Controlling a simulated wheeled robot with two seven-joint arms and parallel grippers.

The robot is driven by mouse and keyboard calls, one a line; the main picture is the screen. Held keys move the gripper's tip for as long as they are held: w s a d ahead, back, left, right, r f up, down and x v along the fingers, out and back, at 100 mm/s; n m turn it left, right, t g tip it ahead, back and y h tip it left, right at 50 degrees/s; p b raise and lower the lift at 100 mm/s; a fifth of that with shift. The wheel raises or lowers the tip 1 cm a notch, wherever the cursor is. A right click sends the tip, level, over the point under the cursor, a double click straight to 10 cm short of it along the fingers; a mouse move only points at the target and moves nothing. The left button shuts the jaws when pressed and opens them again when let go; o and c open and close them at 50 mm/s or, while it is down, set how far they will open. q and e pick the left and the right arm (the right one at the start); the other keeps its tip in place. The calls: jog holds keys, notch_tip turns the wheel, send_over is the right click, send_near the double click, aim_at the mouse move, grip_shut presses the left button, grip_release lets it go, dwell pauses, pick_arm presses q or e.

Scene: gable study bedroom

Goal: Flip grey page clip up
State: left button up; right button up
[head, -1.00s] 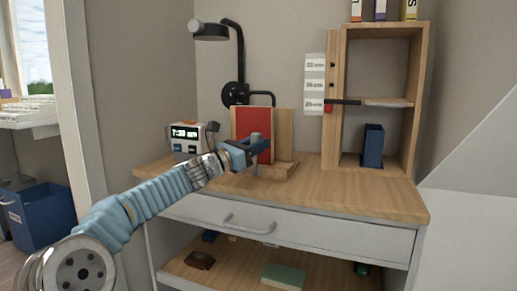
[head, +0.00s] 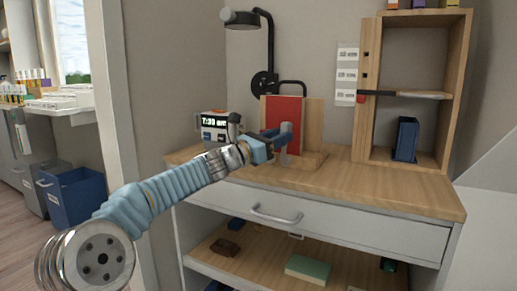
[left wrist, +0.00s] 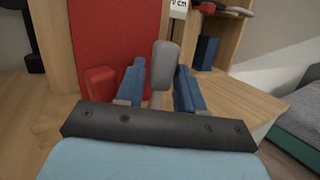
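The grey page clip (left wrist: 164,66) stands upright in front of a red book (left wrist: 112,45) on a wooden book stand. In the head view the red book (head: 284,121) stands on the desk, with the clip (head: 292,140) at its lower front, partly hidden by my gripper. My left gripper (head: 281,136) reaches in from the left. In the left wrist view its blue fingers (left wrist: 159,78) are apart, one on each side of the clip; I cannot tell whether either touches it. My right gripper is not in view.
The desk's front right is clear.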

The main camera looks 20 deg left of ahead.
pick_arm(q)
jog(key=b+v, duration=0.1)
jog(key=v, duration=1)
jog(key=shift+s+a+f, duration=0.1)
